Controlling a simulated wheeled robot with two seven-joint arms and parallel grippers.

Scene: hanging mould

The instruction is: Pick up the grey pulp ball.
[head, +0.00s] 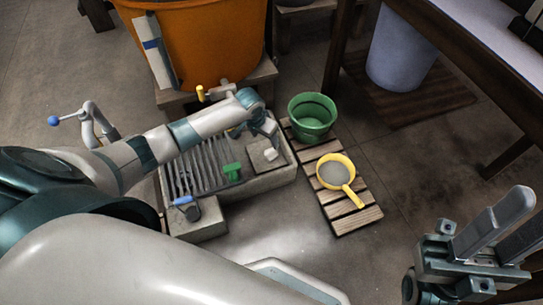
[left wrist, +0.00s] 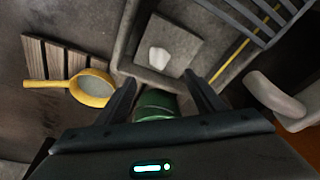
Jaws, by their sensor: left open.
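The pulp ball (head: 270,154) is a small pale grey lump. It lies on a flat grey slab (head: 257,161) at the right end of the stone trough. In the left wrist view the pulp ball (left wrist: 158,57) shows whole on its slab, beyond the fingertips. My left gripper (head: 268,130) is above the slab end of the trough in the head view. In the left wrist view my left gripper (left wrist: 165,84) has its fingers spread, with nothing held between them. My right gripper (head: 490,232) is at the lower right, away from the trough; its finger gap is unclear.
A green bucket (head: 312,118) and a yellow ladle (head: 350,190) with grey contents stand on the slatted pallet (head: 355,218) right of the trough. A grate (head: 200,160) and a small green block (head: 232,172) are on the trough's left. An orange tub (head: 200,40) stands behind.

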